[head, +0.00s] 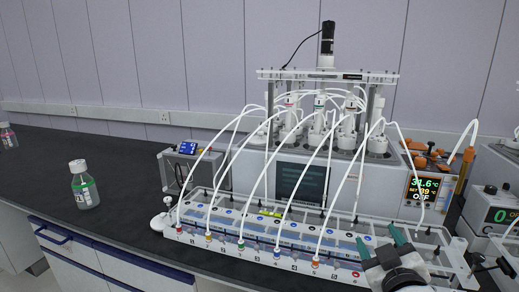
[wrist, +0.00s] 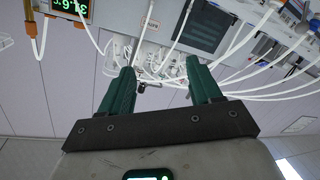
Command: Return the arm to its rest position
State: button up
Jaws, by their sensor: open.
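My gripper (head: 395,243) is at the lower right of the head view, its green fingers raised in front of the right part of the long white rack. In the wrist view my gripper (wrist: 155,90) shows two dark green fingers spread apart with nothing between them. Beyond the fingers, the reactor unit with its white tubes (wrist: 270,90) appears upside down. No object is held.
A long white rack with numbered ports and tubes (head: 255,243) lies along the bench front. Behind it stands the reactor unit (head: 300,180) with a temperature display (head: 422,190). A clear bottle (head: 84,185) stands at left. The dark bench (head: 120,160) is clear around it.

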jog(key=s+d+f+m+g, duration=0.15)
jog(key=s+f+g, duration=0.25)
jog(key=s+f, duration=0.45)
jog(key=s+d+f+m+g, duration=0.15)
jog(key=s+f+g, duration=0.3)
jog(key=f, duration=0.75)
jog(key=s+f+m+g+y, duration=0.1)
jog(key=s+f+g, duration=0.2)
jog(key=s, duration=0.9)
jog(key=s+f+m+g, duration=0.1)
jog(key=s+f+g, duration=0.3)
jog(key=s+f, duration=0.3)
jog(key=s, duration=0.5)
jog(key=shift+f+y, duration=0.25)
jog(key=shift+y, duration=0.15)
jog(key=shift+c, duration=0.3)
